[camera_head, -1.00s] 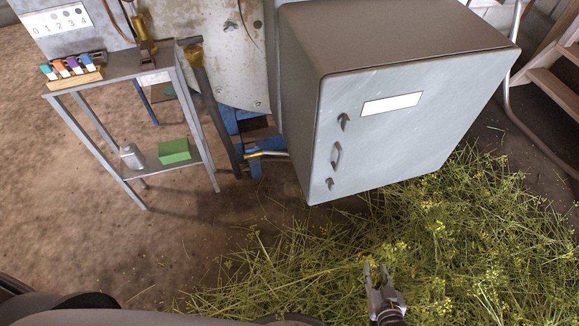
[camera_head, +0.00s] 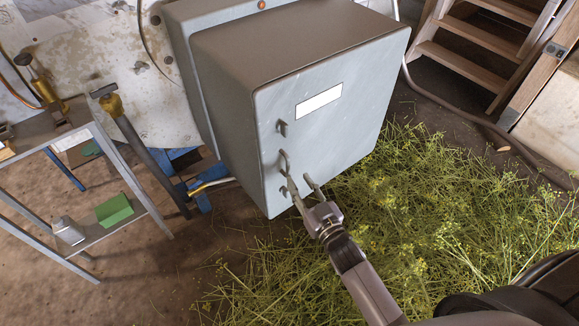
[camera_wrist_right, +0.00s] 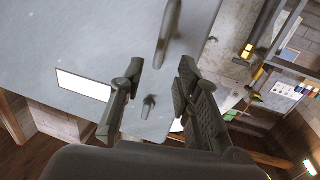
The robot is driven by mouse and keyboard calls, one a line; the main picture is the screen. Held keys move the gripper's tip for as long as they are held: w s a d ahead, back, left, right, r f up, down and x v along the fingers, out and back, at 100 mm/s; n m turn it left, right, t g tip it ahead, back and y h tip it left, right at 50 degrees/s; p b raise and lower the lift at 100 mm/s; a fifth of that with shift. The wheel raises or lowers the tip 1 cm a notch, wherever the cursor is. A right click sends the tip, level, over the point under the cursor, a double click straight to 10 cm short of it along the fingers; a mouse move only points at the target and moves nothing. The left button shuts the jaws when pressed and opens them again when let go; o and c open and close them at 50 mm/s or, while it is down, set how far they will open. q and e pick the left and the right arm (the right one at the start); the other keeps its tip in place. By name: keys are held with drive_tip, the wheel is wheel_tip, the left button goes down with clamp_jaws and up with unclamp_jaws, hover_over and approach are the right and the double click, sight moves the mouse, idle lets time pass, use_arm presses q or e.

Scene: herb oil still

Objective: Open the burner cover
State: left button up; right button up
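The burner cover (camera_head: 345,115) is a grey box door with a white label, shut. Its front carries a bar handle (camera_head: 285,161), an upper latch (camera_head: 282,128) and a lower latch (camera_head: 284,190). In the right wrist view the handle (camera_wrist_right: 168,35) is at the top, and a latch (camera_wrist_right: 148,107) shows between the fingers. My right gripper (camera_head: 298,180) is open and empty in front of the cover, near the handle and lower latch; whether it touches is unclear. Its spread fingers also show in the wrist view (camera_wrist_right: 160,78). My left gripper is not in view.
A metal stand (camera_head: 95,235) with a green box (camera_head: 114,210) and a grey can (camera_head: 68,230) stands at left. Cut herbs (camera_head: 400,215) cover the floor at right. Wooden steps (camera_head: 470,45) stand behind. Bare floor (camera_head: 150,275) lies at lower left.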

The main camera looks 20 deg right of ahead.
sight(289, 166)
drive_tip(key=w, duration=0.4)
drive_tip(key=w+a, duration=0.1)
drive_tip(key=w, duration=0.1)
drive_tip(key=shift+w, duration=0.4)
drive_tip(key=shift+c, duration=0.5)
clamp_jaws()
